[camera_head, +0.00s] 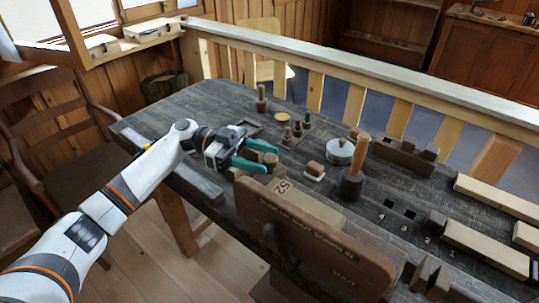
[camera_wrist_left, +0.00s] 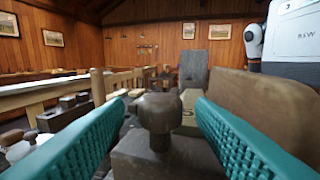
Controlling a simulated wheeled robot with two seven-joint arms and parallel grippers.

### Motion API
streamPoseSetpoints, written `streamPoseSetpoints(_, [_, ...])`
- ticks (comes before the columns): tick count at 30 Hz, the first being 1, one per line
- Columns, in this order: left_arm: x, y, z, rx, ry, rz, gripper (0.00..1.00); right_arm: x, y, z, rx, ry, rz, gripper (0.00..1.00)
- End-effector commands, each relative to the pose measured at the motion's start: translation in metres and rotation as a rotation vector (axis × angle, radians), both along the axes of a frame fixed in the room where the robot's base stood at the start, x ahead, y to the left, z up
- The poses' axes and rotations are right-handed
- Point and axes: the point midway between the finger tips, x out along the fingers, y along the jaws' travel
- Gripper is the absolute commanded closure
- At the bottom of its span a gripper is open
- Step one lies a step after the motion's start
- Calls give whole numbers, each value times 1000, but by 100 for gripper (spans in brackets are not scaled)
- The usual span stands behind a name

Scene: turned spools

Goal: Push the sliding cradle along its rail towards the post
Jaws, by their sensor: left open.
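My left gripper (camera_head: 268,159) has teal fingers and is open, low over the dark bench. In the left wrist view its fingers (camera_wrist_left: 158,135) stand on either side of a dark brown wooden knob (camera_wrist_left: 158,112). The knob sits on a dark wooden block (camera_wrist_left: 135,152), which looks like the sliding cradle. I see a gap on both sides of the knob. A grey upright block (camera_wrist_left: 194,69), possibly the post, stands beyond it. The rail is not clearly visible; the gripper and board hide part of that area. My right gripper is not in view.
A large brown board (camera_head: 310,240) with lettering stands at the bench's front edge, beside a pale block marked 52 (camera_head: 310,205). A dark spool with a wooden handle (camera_head: 353,188), a round lidded tin (camera_head: 340,152) and several small turned pieces stand further right and behind.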

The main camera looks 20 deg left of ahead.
Motion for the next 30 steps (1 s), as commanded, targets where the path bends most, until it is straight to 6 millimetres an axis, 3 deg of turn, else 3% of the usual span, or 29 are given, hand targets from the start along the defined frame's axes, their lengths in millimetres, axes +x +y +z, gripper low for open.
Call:
streamPoseSetpoints(6, [-2,-21,1,-1,0,-1,50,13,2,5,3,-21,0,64])
streamPoseSetpoints(16, [-2,-23,0,0,-1,1,52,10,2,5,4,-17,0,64])
streamPoseSetpoints(25, [-2,-23,0,0,-1,1,100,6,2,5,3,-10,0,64])
streamPoseSetpoints(30, [-2,-24,0,0,-1,1,100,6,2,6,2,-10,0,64])
